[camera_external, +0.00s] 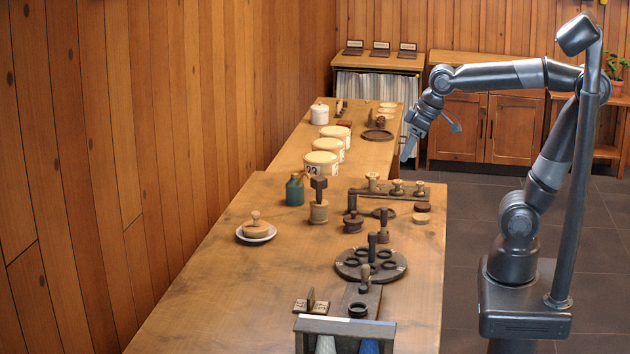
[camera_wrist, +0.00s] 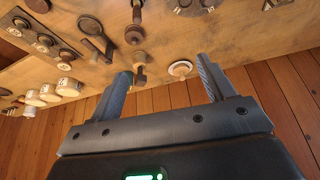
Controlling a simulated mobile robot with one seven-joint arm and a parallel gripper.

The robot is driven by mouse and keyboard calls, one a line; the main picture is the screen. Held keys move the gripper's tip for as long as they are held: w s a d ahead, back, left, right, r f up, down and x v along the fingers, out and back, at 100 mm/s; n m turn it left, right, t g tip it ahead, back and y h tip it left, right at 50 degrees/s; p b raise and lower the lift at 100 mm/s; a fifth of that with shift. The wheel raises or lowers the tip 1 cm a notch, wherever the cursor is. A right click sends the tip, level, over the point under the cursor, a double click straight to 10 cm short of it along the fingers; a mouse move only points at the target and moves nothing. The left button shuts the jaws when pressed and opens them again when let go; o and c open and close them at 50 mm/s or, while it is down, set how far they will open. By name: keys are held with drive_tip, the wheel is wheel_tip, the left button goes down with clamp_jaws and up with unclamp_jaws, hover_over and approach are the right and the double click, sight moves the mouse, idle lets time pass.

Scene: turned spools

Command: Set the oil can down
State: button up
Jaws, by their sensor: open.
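The oil can, a green can with a narrow neck (camera_external: 295,190), stands upright on the wooden workbench (camera_external: 215,285), near the wall side. It is just left of a wooden spool with a dark block on top (camera_external: 318,205). My gripper (camera_external: 430,141) is off the bench's right side, above bench height and well apart from the can. In the wrist view, my gripper (camera_wrist: 165,67) is open with nothing between the fingers. The can is not clear there; the left finger may hide it.
A white dish with a wooden knob (camera_external: 256,230) sits left of the can. Lidded tubs (camera_external: 321,162) stand behind it. A dark round tray (camera_external: 371,265), a rail with spools (camera_external: 388,195) and a rack (camera_external: 344,335) occupy the bench's right and front. The front-left bench top is clear.

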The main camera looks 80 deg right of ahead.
drive_tip(key=s+a+f+n, duration=0.1)
drive_tip(key=s+a+f, duration=0.1)
drive_tip(key=s+f, duration=0.3)
drive_tip(key=s, duration=0.3)
drive_tip(key=shift+f+t+y, duration=0.2)
drive_tip(key=shift+t+y, duration=0.1)
drive_tip(key=shift+t, duration=0.1)
idle(0.6)
